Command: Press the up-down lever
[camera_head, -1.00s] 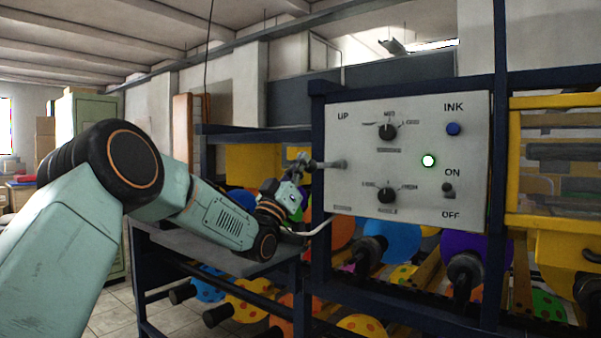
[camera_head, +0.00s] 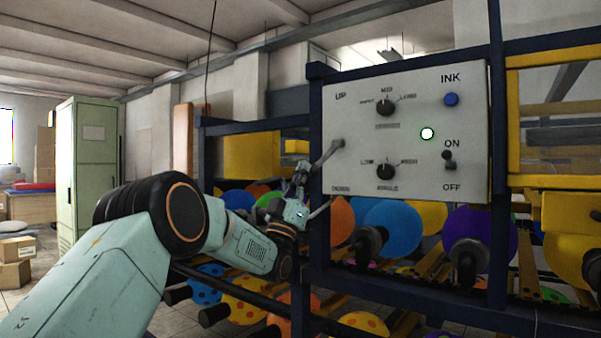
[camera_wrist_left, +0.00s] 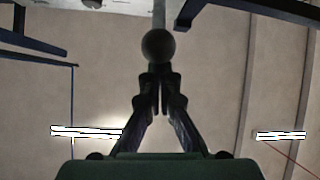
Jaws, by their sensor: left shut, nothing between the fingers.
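The up-down lever (camera_head: 327,153) sticks out from the left side of the white control panel (camera_head: 410,170), below the word UP. Its rod slopes down and to the left from its pivot. In the left wrist view its dark ball knob (camera_wrist_left: 158,46) shows just beyond my fingertips. My left gripper (camera_head: 301,170) is at the lever's outer end; its fingers (camera_wrist_left: 159,75) are shut with nothing between them. They look to be against the knob, but I cannot tell contact for sure. My right gripper is not in view.
A dark blue frame post (camera_head: 317,120) stands close beside my gripper.

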